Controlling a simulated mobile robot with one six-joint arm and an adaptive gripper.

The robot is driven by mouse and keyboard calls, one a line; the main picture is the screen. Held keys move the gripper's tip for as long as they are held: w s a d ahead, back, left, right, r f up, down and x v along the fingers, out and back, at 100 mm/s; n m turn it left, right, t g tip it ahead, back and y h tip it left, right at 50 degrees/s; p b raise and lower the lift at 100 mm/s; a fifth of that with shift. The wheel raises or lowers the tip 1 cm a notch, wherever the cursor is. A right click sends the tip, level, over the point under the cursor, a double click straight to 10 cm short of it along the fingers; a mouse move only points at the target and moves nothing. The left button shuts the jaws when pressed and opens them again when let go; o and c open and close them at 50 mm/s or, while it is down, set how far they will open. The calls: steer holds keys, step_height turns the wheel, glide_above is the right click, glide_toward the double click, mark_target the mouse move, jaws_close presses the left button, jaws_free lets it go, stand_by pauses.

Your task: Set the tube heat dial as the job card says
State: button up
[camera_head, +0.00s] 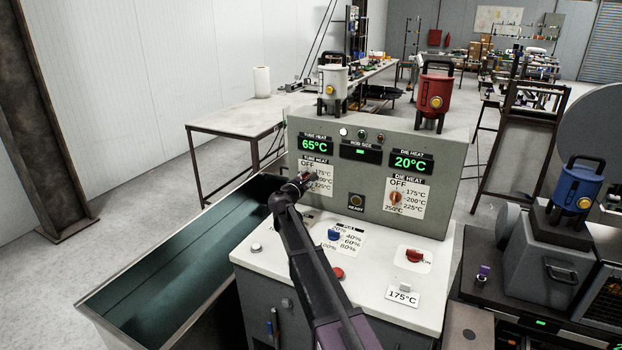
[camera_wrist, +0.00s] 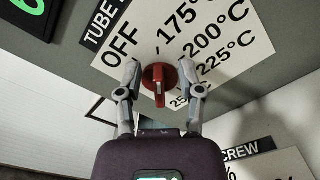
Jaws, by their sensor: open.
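The tube heat dial (camera_wrist: 160,80) is a red knob on a white scale plate (camera_wrist: 210,35) marked OFF, 175, 200, 225 and, partly hidden, 250°C. Its bar stands upright in the wrist view; I cannot tell which mark it points to. My gripper (camera_wrist: 160,88) is open, one finger on each side of the knob; I cannot tell whether they touch it. In the head view my gripper (camera_head: 298,184) largely hides the dial. The tube heat display (camera_head: 314,145) reads 65°C. The job card (camera_head: 402,297), reading 175°C, lies on the console's front right.
The die heat dial (camera_head: 396,197) is to the right, under a display (camera_head: 411,162) reading 20°C. The screw dial (camera_head: 334,235) and a red knob (camera_head: 414,256) sit on the console top. A water trough (camera_head: 170,275) stands left.

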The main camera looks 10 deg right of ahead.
steer(key=shift+s+a, duration=0.1)
steer(key=v, duration=1.1)
steer(key=shift+s+a, duration=0.2)
steer(key=shift+s, duration=0.1)
steer(key=shift+r, duration=0.1)
